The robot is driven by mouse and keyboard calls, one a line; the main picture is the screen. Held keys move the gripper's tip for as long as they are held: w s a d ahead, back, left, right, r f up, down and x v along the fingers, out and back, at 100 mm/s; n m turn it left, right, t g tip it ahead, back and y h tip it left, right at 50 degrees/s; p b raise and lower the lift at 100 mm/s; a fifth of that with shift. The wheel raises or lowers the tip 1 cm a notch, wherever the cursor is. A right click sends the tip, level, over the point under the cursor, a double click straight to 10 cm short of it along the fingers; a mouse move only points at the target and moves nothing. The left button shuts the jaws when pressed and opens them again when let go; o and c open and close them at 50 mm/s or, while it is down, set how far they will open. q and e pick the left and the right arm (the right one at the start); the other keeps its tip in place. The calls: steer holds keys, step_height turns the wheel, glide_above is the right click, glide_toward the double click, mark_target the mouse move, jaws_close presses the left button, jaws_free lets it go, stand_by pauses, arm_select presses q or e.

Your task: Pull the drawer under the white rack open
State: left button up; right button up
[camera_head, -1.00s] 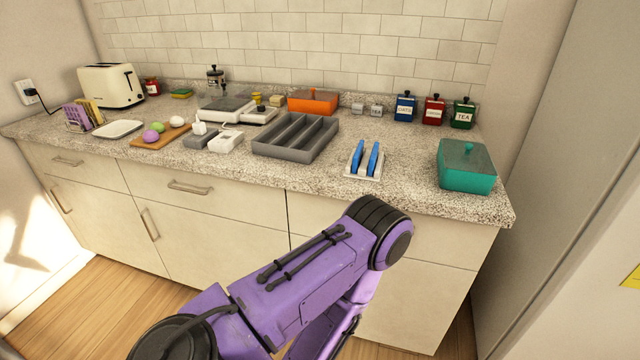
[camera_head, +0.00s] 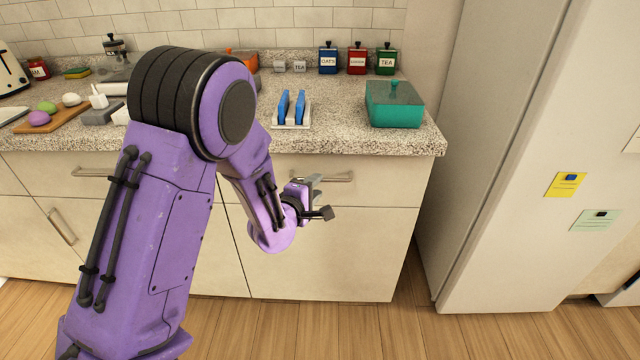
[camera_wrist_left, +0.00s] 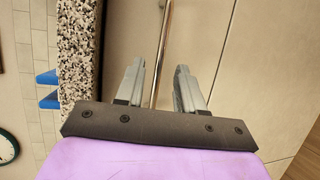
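The white rack (camera_head: 291,123) stands on the counter and holds blue upright pieces (camera_head: 291,106). The drawer (camera_head: 388,182) below it looks closed, with a metal bar handle (camera_head: 338,176) across its front. My left gripper (camera_head: 321,197) is at the drawer front by the handle, partly hidden by its own wrist. In the left wrist view, the gripper (camera_wrist_left: 158,78) is open, with the handle bar (camera_wrist_left: 161,45) running between its two fingers and a gap on each side. I cannot tell how deep the bar sits between them. My right gripper is not in view.
A teal box (camera_head: 394,105) sits near the counter's right end, with blue, red and green canisters (camera_head: 357,59) behind. A tall pale fridge-like cabinet (camera_head: 500,170) stands to the right. The wooden floor (camera_head: 345,325) in front of the drawer is clear.

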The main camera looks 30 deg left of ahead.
mark_target(322, 181)
arm_select(q)
steer(key=shift+x, duration=1.95)
jaws_close()
steer(key=shift+s+d, duration=0.1)
